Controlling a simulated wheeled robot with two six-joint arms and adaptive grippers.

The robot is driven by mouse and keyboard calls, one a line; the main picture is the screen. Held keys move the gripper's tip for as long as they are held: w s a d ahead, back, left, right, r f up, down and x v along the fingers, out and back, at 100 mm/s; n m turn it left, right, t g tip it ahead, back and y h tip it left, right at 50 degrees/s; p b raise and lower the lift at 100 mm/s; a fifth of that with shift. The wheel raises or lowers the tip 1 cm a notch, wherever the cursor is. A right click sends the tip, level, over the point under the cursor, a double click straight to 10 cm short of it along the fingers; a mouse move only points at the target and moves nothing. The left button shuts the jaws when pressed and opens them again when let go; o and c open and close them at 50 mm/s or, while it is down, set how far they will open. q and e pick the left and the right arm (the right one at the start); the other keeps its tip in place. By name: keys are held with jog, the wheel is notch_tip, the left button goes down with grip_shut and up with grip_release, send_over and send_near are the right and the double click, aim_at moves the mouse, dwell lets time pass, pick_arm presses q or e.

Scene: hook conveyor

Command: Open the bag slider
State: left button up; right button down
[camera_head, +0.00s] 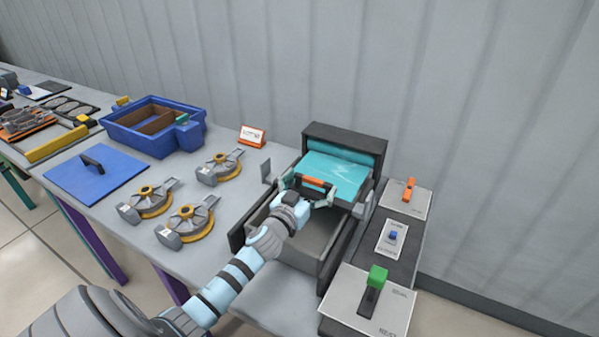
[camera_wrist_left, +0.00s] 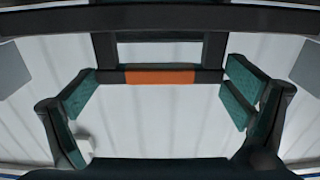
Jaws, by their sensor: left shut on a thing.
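The bag slider is a dark tray-like unit with a teal bag sheet (camera_head: 335,172) at its back, below a dark top housing (camera_head: 345,138). Its dark handle bar with an orange middle (camera_head: 314,183) crosses the front of the sheet. It also shows in the left wrist view as a black bar with an orange middle (camera_wrist_left: 160,77). My left gripper (camera_head: 314,190) comes from the front left, its fingers at both ends of the bar, teal pads against it. In the left wrist view, my left gripper (camera_wrist_left: 160,92) spans the bar. My right gripper is not visible.
At right stand panels with a green lever (camera_head: 377,276), a blue switch (camera_head: 393,236) and an orange lever (camera_head: 409,189). To the left lie several grey-yellow round parts (camera_head: 187,220), a blue plate (camera_head: 95,174) and a blue bin (camera_head: 110,127). A grey wall stands behind.

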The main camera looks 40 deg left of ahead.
aim_at(311, 195)
pick_arm(q)
jog(key=shift+s, duration=0.1)
jog(key=o, duration=1.3)
jog(key=shift+r, duration=0.15)
notch_tip(311, 195, up, 10)
jog(key=shift+f, duration=0.15)
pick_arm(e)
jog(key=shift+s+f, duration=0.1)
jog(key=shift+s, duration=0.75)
